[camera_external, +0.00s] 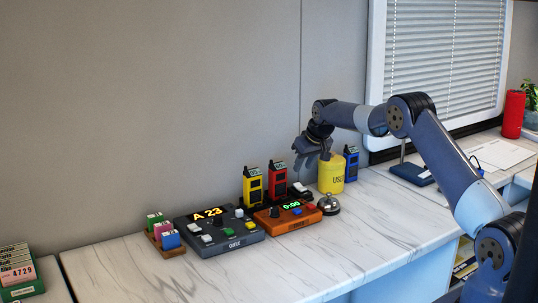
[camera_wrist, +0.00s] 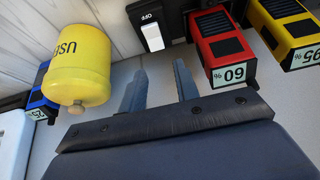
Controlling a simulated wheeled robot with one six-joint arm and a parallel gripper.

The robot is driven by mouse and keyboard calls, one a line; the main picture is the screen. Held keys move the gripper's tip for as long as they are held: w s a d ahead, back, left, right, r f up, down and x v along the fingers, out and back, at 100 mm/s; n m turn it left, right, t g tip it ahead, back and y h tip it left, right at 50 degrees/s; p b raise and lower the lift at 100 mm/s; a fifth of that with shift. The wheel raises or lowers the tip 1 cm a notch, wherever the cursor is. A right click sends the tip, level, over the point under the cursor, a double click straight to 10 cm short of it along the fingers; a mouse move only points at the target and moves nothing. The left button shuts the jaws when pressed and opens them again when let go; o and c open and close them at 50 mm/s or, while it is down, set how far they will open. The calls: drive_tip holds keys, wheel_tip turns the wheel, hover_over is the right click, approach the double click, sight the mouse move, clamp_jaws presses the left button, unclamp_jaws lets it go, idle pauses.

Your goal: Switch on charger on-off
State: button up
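The charger on-off switch is a white rocker on a dark box; in the wrist view the white rocker (camera_wrist: 152,37) is at the top, beside a label that seems to read OFF. In the external view the rocker (camera_external: 299,188) sits low behind the bell, between the red device and the yellow canister. My gripper (camera_external: 306,152) hangs above the counter, close to the canister. In the wrist view my gripper (camera_wrist: 160,68) has its two fingers apart with nothing between them. The fingers point towards the switch and do not visibly touch it.
A yellow canister (camera_external: 331,174) stands right of the switch. Red (camera_external: 277,180) and yellow (camera_external: 252,187) handheld devices stand left, a blue one (camera_external: 351,164) right. A bell (camera_external: 328,204), an orange timer box (camera_external: 287,217) and a grey panel (camera_external: 219,230) are in front and left.

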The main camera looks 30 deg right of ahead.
sight(299, 186)
drive_tip(key=shift+o, duration=0.7)
drive_tip(key=shift+s+f+t+b, duration=0.1)
drive_tip(key=shift+s+t+b, duration=0.3)
drive_tip(key=shift+o, duration=0.6)
drive_tip(key=shift+s+d+r+t+b, duration=0.15)
drive_tip(key=shift+s+t+b, duration=0.35)
drive_tip(key=shift+s, duration=0.4)
drive_tip(key=shift+s+a+r+t+b, duration=0.1)
drive_tip(key=shift+s+r+t+b, duration=0.1)
drive_tip(key=shift+s+t+b, duration=0.5)
drive_tip(key=shift+s+d+r+t+b, duration=0.15)
drive_tip(key=shift+s+b, duration=0.25)
drive_tip(key=shift+s, duration=0.7)
drive_tip(key=shift+p+x, duration=0.75)
drive_tip(key=shift+x, duration=4.6)
drive_tip(key=shift+a, duration=0.1)
drive_tip(key=shift+c, duration=0.4)
